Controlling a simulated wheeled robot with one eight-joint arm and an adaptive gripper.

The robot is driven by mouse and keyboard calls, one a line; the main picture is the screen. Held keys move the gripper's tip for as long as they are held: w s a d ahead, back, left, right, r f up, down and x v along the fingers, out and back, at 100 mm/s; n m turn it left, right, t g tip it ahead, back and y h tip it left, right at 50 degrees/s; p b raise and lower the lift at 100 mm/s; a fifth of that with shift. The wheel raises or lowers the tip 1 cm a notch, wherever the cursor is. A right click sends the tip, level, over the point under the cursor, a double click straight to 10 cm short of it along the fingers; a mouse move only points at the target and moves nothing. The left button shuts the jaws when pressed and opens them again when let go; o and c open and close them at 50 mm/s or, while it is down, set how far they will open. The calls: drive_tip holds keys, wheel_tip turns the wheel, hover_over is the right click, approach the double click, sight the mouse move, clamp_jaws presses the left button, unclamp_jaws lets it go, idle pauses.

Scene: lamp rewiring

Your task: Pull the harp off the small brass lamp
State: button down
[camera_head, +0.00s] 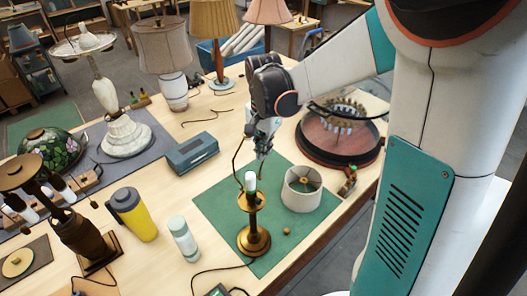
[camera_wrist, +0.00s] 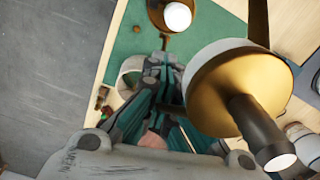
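The small brass lamp (camera_head: 254,240) stands upright on the green mat, with a white sleeve (camera_head: 250,182) at its top. Its harp (camera_head: 237,164) is a thin dark loop rising beside and above the sleeve. My gripper (camera_head: 262,152) points down at the harp's upper right side. In the wrist view, the fingers (camera_wrist: 165,58) come close together near a thin brass-coloured piece, below a white round top (camera_wrist: 178,16) set in brass. Whether they grip the harp is not clear, as the fingertips hide the contact.
A white drum shade (camera_head: 302,190) sits right of the lamp on the green mat (camera_head: 212,205). A white bottle (camera_head: 184,239) and yellow tumbler (camera_head: 134,215) stand left. A large brass disc (camera_wrist: 235,90) looms in the wrist view.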

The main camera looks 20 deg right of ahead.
drive_tip(key=shift+r+p, duration=2.55)
drive_tip(key=shift+r, duration=2.05)
